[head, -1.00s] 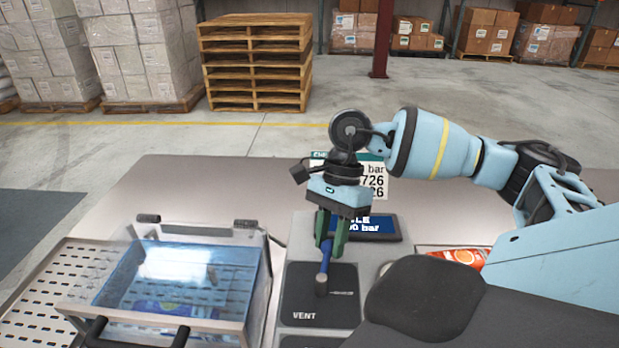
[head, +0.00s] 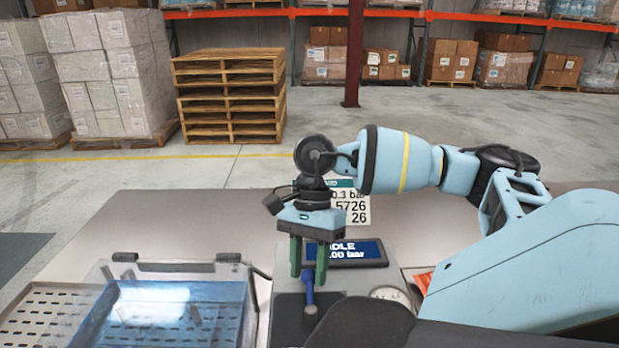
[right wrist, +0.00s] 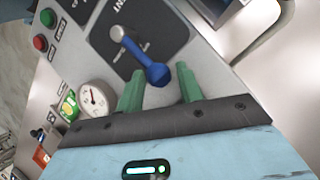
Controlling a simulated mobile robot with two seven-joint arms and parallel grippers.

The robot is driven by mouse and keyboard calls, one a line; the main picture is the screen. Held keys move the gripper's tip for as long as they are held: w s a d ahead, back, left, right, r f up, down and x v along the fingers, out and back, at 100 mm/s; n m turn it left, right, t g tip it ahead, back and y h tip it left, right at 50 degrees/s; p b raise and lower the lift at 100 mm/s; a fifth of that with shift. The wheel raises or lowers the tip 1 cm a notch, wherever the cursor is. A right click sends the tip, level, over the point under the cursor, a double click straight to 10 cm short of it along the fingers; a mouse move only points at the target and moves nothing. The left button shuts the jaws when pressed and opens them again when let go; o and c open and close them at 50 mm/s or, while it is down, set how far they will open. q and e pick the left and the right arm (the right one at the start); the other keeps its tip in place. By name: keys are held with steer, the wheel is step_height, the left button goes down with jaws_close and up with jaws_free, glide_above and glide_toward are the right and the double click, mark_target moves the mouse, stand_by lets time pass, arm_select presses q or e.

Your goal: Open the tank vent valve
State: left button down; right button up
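The vent valve lever (head: 309,291) has a blue handle and a grey hub on a dark plate (head: 288,318). Its handle points away from me toward the display. My right gripper (head: 308,276), with green fingers, is just above and beyond the handle end. In the right wrist view the blue handle (right wrist: 157,74) reaches between the tips of the two spread fingers (right wrist: 160,72), with gaps on both sides. The handle is not gripped. My left gripper is not in view.
A display (head: 355,253) reads IDLE and about .00 bar. A gauge (head: 390,294) is right of the lever. Red (right wrist: 40,43) and green (right wrist: 47,17) buttons show in the right wrist view.

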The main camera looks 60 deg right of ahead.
steer(key=v, duration=0.7)
steer(key=shift+r, duration=0.3)
steer(key=shift+f, duration=0.1)
stand_by(0.6)
